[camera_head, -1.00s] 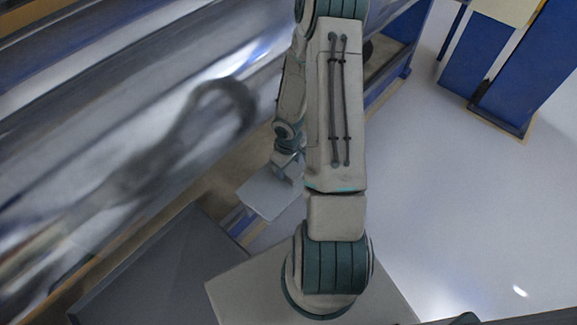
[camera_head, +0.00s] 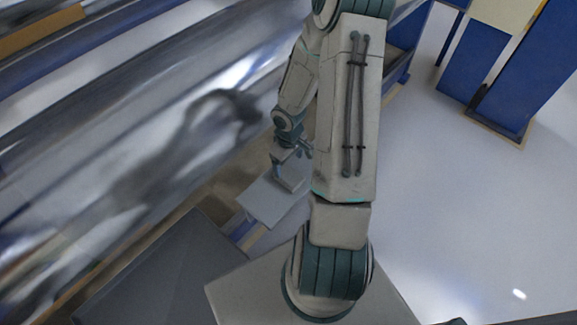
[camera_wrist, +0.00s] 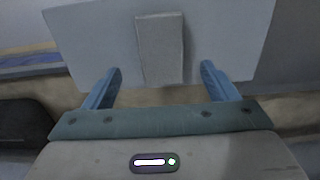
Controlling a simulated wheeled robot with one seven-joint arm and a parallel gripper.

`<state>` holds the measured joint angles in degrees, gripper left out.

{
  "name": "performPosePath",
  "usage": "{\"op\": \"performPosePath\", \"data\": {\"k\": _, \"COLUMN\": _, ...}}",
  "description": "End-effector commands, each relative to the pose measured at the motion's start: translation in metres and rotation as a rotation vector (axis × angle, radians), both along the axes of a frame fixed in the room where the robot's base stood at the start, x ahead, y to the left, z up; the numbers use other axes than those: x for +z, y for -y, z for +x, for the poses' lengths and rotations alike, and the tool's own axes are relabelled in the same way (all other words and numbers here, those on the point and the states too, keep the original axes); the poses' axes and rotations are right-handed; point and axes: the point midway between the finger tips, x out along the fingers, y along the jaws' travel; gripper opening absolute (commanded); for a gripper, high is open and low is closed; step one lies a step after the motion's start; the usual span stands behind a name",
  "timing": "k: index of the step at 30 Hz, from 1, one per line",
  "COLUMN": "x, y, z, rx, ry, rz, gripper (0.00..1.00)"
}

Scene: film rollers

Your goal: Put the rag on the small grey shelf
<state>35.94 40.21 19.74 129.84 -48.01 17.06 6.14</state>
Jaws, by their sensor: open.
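The rag, a grey flat rectangular piece, lies on the small grey shelf in the wrist view, rag (camera_wrist: 160,42), shelf (camera_wrist: 90,45). The shelf (camera_head: 262,208) is a pale plate left of my arm in the head view. The rag (camera_head: 290,181) shows there as a small grey shape near the shelf's upper right. My gripper (camera_wrist: 161,75) is open, its two blue fingers apart, with a gap on each side of the rag's near end. In the head view my gripper (camera_head: 288,160) is at the shelf's upper edge; its fingers are small there.
Large shiny rollers (camera_head: 150,130) run diagonally along the left, close to the shelf. A dark grey panel (camera_head: 165,270) stands at the lower left. Blue cabinets (camera_head: 475,80) stand at the upper right. The pale floor (camera_head: 460,200) on the right is clear.

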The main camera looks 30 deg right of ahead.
Motion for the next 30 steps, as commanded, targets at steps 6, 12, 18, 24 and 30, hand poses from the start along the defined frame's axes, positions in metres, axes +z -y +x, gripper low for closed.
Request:
{"op": "performPosePath", "data": {"k": 6, "x": 0.04, "y": 0.0, "z": 0.0, "rx": -0.002, "ry": 0.001, "rz": -0.001, "gripper": 0.8}}
{"op": "performPosePath", "data": {"k": 12, "x": 0.056, "y": 0.0, "z": 0.0, "rx": -0.003, "ry": 0.0, "rz": -0.013, "gripper": 0.8}}
{"op": "performPosePath", "data": {"k": 18, "x": 0.103, "y": -0.003, "z": -0.004, "rx": -0.042, "ry": 0.0, "rz": -0.106, "gripper": 0.8}}
{"op": "performPosePath", "data": {"k": 24, "x": 0.17, "y": -0.019, "z": -0.018, "rx": -0.127, "ry": 0.029, "rz": -0.188, "gripper": 0.8}}
{"op": "performPosePath", "data": {"k": 30, "x": 0.229, "y": -0.047, "z": -0.042, "rx": -0.217, "ry": 0.082, "rz": -0.194, "gripper": 0.8}}
